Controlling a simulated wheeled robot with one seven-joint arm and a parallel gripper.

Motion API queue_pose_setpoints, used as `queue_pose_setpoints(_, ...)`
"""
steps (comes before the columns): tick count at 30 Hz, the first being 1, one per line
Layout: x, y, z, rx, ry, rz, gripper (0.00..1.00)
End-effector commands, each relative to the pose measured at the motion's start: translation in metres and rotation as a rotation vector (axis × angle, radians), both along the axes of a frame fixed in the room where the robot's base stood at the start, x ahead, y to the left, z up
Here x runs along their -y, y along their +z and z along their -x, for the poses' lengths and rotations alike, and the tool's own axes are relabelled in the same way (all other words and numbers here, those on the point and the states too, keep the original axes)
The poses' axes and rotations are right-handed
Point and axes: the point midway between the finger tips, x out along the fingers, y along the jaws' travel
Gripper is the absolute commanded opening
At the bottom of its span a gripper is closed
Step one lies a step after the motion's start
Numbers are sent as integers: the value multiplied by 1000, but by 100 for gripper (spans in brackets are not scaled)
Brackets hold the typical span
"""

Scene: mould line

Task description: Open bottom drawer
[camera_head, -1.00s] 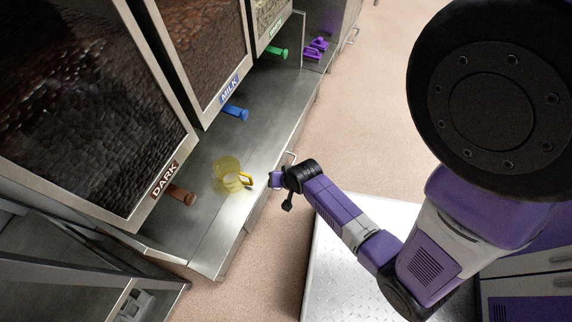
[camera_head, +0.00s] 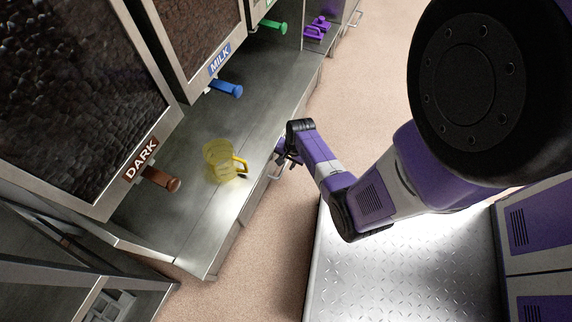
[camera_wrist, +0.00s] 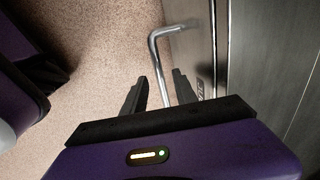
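A bent metal bar handle (camera_wrist: 156,62) stands out from a steel drawer front (camera_wrist: 222,45) in the wrist view. My gripper (camera_wrist: 160,76) is open, with one black finger on each side of the bar. I see gaps, so the fingers are not closed on it. In the head view my gripper (camera_head: 284,154) is at the counter's front side, beside the handle (camera_head: 275,171). The drawer front is mostly hidden below the counter edge in the head view. I cannot tell from these frames which drawer level the handle belongs to.
A yellow jug (camera_head: 222,162) stands on the steel counter (camera_head: 205,215) above. Dispensers with brown (camera_head: 161,179), blue (camera_head: 226,87) and green (camera_head: 272,26) taps line its back. A purple object (camera_head: 317,28) lies farther along. The floor (camera_head: 345,75) in front is clear.

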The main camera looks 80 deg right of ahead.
Motion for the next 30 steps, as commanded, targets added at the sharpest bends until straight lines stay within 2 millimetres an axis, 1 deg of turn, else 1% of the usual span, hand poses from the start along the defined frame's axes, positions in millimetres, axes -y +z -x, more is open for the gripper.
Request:
queue_pose_setpoints(1,1,-6,-1,0,0,0,34)
queue_pose_setpoints(3,1,-9,-2,1,0,1,34)
queue_pose_setpoints(12,1,-9,-2,1,0,2,34)
queue_pose_setpoints(13,1,-9,-2,1,0,2,30)
queue_pose_setpoints(15,1,-9,-2,1,0,1,17)
queue_pose_setpoints(18,1,-9,-2,1,0,1,0)
queue_pose_setpoints(30,1,-9,-2,1,1,1,0)
